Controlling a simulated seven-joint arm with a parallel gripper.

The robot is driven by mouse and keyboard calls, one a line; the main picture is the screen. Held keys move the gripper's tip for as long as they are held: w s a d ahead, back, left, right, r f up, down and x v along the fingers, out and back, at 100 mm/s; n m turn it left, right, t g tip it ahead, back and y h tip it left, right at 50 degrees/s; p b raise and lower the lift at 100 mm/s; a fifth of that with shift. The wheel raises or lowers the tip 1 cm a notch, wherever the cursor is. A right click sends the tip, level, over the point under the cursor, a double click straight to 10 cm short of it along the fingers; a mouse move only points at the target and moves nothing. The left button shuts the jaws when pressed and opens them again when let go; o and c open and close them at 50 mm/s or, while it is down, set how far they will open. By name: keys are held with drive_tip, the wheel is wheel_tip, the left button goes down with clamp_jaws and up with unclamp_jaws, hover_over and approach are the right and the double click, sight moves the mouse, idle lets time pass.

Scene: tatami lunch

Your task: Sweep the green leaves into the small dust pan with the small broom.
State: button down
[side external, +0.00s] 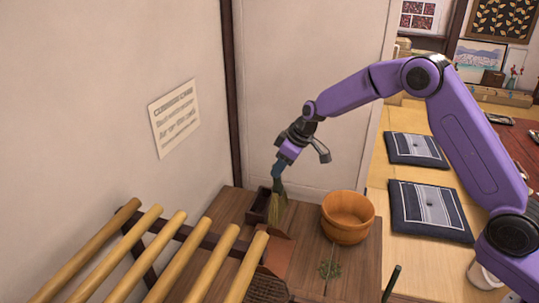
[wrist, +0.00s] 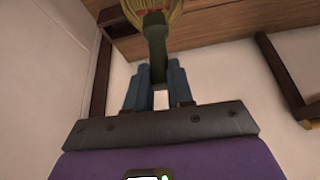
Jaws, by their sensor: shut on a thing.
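My gripper (side external: 277,172) is shut on the handle of the small broom (side external: 278,206), whose yellow-green bristles point down beside a dark open box at the back of the wooden table. I cannot tell whether the bristles touch the table. In the wrist view, the blue fingers (wrist: 157,90) close around the dark broom handle (wrist: 157,50), with the bristles at the top edge. A reddish-brown piece (side external: 278,250), possibly the small dust pan, is partly hidden behind the slats.
A wooden tub (side external: 348,219) stands right of the broom, behind the leaves. The dark box (side external: 258,206) stands left of the bristles. Light wooden slats (side external: 205,262) fill the near left. Dark cushions (side external: 430,208) lie on the tatami at right. Walls rise close behind.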

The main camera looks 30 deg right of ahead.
drive_tip(key=s+d+f, duration=0.1)
drive_tip(key=s+d, duration=0.2)
drive_tip(key=s, duration=0.4)
drive_tip(key=s+d+f, duration=0.1)
drive_tip(key=s+d, duration=0.2)
drive_tip(key=s, duration=0.5)
drive_tip(key=s+d+f+n+g, duration=0.1)
drive_tip(key=s+d, duration=0.2)
drive_tip(key=s, duration=0.4)
drive_tip(key=shift+s+d+f+h, duration=0.2)
drive_tip(key=shift+s+h, duration=0.1)
drive_tip(key=shift+s, duration=0.1)
drive_tip(key=shift+f, duration=2.95)
drive_tip(key=shift+w+a, duration=7.95)
drive_tip(key=shift+a, duration=0.1)
drive_tip(key=v, duration=0.7)
drive_tip(key=shift+d+r, duration=0.15)
drive_tip(key=shift+r, duration=0.15)
drive_tip(key=shift+s, duration=0.1)
